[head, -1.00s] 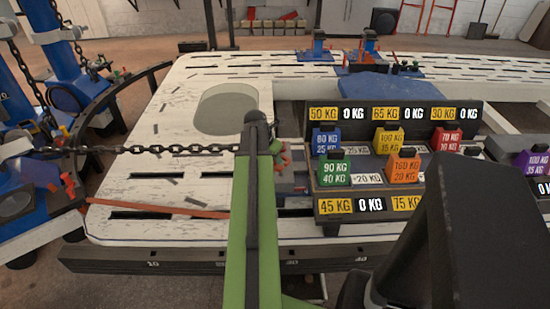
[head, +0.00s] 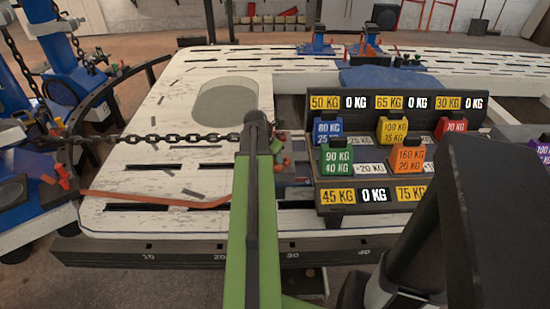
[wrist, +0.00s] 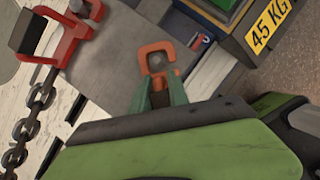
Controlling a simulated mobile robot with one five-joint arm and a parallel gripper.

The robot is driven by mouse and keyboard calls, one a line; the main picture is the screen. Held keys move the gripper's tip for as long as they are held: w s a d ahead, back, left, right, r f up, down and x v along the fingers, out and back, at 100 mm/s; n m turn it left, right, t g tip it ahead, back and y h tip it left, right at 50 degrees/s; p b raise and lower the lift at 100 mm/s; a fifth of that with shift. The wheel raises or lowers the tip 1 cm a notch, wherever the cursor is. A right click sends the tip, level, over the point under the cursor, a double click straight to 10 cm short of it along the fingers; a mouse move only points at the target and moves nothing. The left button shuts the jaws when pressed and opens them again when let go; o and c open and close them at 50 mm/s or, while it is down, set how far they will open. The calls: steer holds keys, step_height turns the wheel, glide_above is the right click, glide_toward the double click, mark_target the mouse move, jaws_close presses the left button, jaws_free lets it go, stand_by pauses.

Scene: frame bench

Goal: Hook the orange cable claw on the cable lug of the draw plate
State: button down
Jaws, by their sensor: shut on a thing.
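My gripper (wrist: 160,97) shows in the wrist view with its two green fingers shut on the orange cable claw (wrist: 145,58). The claw is a C-shaped hook that points up and away from the fingers. A small round grey thing shows inside its opening; I cannot tell whether this is the cable lug or whether the claw touches it. A dark grey flat plate (wrist: 112,62) lies behind and left of the claw; I cannot tell if it is the draw plate. In the head view my green arm hides the gripper, and small red-orange parts show just right of it.
A red clamp (wrist: 68,35) on a chain (wrist: 28,125) is close left of the claw. The chain (head: 165,138) crosses the head view from the blue tower (head: 72,60). An orange strap (head: 150,199) lies on the white bench (head: 130,170). A weight rack (head: 330,210) stands right.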

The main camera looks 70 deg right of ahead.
steer(key=c, duration=1.2)
jaws_free()
steer(key=shift+r, duration=0.15)
steer(key=p+v, duration=1.6)
steer(key=v, duration=0.1)
steer(key=shift+a, duration=0.2)
steer(key=shift+w, duration=0.1)
